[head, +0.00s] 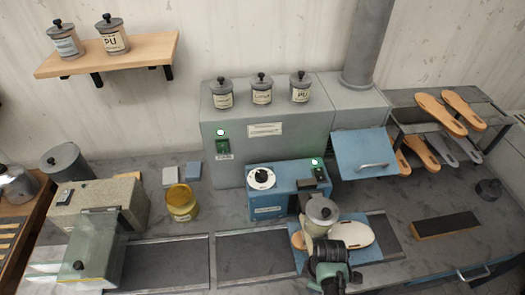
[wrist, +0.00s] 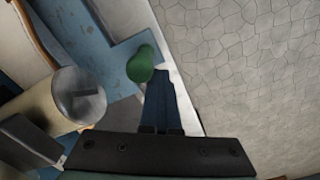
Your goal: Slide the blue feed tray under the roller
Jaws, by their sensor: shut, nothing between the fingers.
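A green knob (wrist: 140,64) stands at the tray's near side, close to the bench edge. My gripper (wrist: 160,74) is shut and empty, its fingertips just beside the knob; contact cannot be told. The blue machine (head: 285,185) with a white dial stands behind the tray. I cannot clearly make out the roller.
A metal-lidded container (head: 321,210) stands close to the tray. A yellow jar (head: 181,202) stands left of the machine. A dark block (head: 445,225) lies to the right. In the wrist view, tiled floor (wrist: 250,70) lies past the bench edge.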

